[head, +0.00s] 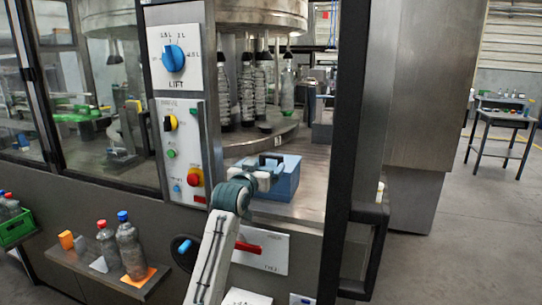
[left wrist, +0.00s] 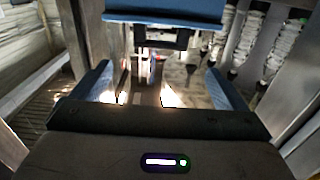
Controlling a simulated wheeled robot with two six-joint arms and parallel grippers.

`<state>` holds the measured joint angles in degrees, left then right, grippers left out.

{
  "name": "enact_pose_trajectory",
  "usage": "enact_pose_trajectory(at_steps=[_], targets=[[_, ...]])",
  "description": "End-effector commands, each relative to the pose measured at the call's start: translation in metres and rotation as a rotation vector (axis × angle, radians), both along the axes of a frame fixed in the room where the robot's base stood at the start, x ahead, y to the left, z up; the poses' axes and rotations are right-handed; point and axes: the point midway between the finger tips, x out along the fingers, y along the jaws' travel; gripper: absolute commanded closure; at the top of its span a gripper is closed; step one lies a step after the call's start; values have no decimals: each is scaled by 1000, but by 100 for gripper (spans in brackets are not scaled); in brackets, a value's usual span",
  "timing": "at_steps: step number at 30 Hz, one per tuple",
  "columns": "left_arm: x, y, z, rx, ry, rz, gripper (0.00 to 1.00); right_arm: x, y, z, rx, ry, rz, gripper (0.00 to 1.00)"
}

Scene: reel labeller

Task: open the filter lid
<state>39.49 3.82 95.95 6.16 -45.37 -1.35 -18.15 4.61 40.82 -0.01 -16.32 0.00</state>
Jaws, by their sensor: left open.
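A blue box (head: 286,187), which looks like the filter housing, sits on the metal deck inside the machine's open bay. In the left wrist view a blue panel (left wrist: 165,17) with a dark handle-like bar (left wrist: 162,38) shows at the top, beyond my fingertips. My left gripper (head: 270,164) is at the box's near upper side, in front of it. Its two blue fingers (left wrist: 157,85) are spread, with nothing between them. I cannot tell whether it touches the box. The arm and gripper hide part of the box and its top. My right gripper is not in view.
A control panel (head: 180,150) with knobs and a red button stands left of the bay. A dark door frame with a handle (head: 372,215) bounds the right. A red lever (head: 248,247) is below the deck. Bottles (head: 131,247) stand on a ledge at lower left.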

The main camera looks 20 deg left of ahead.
Motion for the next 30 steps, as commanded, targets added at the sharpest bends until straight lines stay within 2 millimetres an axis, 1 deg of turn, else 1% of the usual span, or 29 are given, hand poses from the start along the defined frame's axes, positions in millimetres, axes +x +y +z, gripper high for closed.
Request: enact_pose_trajectory(at_steps=[1, 6, 12, 15, 21, 30], targets=[[8, 0, 3, -1, 1, 0, 5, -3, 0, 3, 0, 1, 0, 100], [38, -2, 2, -1, 3, -1, 5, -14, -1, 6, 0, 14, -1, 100], [70, -3, 2, -1, 2, 0, 5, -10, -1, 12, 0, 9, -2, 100], [81, -3, 1, 0, 3, 0, 5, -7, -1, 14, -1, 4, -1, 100], [92, -3, 0, 0, 2, 0, 5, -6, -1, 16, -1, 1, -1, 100], [94, -3, 0, 0, 1, 0, 5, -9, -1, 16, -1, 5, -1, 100]])
